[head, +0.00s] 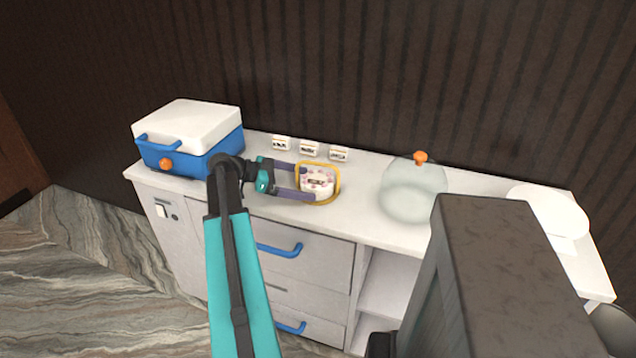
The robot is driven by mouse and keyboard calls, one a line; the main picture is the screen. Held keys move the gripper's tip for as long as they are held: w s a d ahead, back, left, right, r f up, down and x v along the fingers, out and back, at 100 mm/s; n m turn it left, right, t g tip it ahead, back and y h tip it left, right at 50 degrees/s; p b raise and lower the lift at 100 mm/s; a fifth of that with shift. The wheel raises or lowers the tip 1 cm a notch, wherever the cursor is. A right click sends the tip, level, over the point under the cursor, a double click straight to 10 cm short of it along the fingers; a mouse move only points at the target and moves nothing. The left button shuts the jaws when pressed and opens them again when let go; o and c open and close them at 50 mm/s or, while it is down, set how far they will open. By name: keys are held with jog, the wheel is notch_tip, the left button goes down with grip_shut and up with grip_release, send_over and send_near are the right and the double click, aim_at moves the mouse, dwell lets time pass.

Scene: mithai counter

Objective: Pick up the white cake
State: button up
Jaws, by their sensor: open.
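The white cake (320,184), with dark reddish marks on it, sits on a yellow-rimmed tray (338,184) on the white counter. My gripper (309,183) reaches in from the left, and its two purple fingers are open. One finger lies toward the far-left side of the cake and the other toward its near side. I cannot tell whether either finger touches the cake. The fingers hide part of the tray's left rim.
Three small label cards (309,149) stand behind the tray. A blue box with a white lid (187,126) is at the left. A glass dome with an orange knob (413,190) stands to the right, and a white round thing (548,208) is farther right. Drawers with blue handles (280,250) are below.

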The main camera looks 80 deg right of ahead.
aim_at(317, 185)
jog(key=shift+s, duration=0.1)
jog(key=shift+s+d+f+p, duration=0.1)
jog(key=shift+s+p, duration=0.3)
jog(key=shift+s, duration=0.2)
jog(key=shift+p+x, duration=0.55)
jog(key=shift+x, duration=1.4)
jog(key=c, duration=1.3)
